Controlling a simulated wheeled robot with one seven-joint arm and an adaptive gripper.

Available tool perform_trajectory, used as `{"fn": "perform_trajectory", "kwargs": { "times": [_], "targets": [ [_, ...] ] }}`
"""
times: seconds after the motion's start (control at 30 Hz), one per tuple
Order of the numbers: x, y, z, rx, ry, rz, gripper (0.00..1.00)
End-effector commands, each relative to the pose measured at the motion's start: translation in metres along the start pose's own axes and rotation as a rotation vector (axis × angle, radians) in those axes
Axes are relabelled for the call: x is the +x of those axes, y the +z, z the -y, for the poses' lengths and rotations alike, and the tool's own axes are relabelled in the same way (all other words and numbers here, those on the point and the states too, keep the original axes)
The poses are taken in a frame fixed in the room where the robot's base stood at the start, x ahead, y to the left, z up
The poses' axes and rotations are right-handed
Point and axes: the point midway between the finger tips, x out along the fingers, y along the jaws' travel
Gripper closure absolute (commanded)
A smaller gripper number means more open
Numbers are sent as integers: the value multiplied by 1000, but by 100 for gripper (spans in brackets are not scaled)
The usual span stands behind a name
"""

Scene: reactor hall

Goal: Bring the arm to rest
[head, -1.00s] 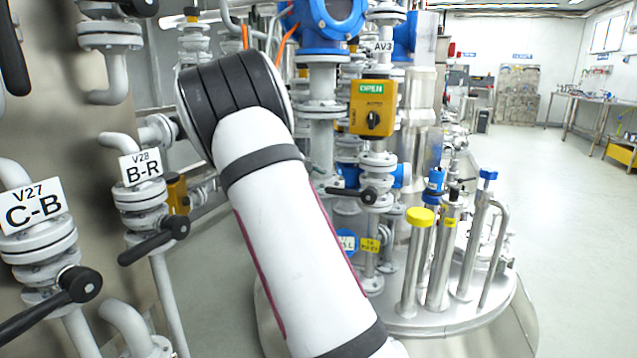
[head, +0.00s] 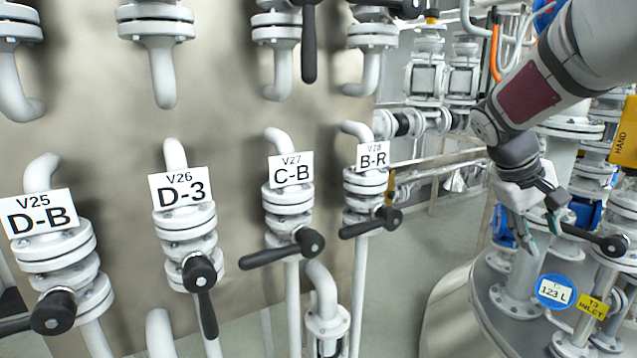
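My arm (head: 545,90) reaches in from the upper right of the head view and bends downward at the wrist. My gripper (head: 540,232) hangs at its end, fingers pointing down. The two fingers stand apart with nothing seen between them. The gripper is in front of the pipework above the round metal vessel lid, close to a black-handled valve (head: 597,240) on its right. I cannot tell whether it touches any of the pipes behind it.
On the left, a steel panel (head: 235,140) carries labelled valves V25 (head: 48,245), V26 (head: 187,235), V27 (head: 288,205) and V28 (head: 365,190), with black levers sticking out. The vessel (head: 445,310) stands at the lower right with a blue "123 L" tag (head: 556,292). Grey floor shows between panel and vessel.

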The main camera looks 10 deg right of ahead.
Motion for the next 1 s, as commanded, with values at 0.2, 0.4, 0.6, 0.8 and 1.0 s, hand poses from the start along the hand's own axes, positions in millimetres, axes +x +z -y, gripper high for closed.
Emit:
{"fn": "perform_trajectory", "kwargs": {
  "times": [0.2, 0.4, 0.6, 0.8, 1.0],
  "targets": [
    [-51, 76, 64, 33, -199, -30, 61],
    [-85, 149, 122, 28, -353, -44, 61],
    [-103, 219, 174, 7, -466, -47, 61],
    [-106, 268, 209, -13, -532, -41, 61],
    [-103, 306, 236, -28, -577, -35, 61]
  ]
}}
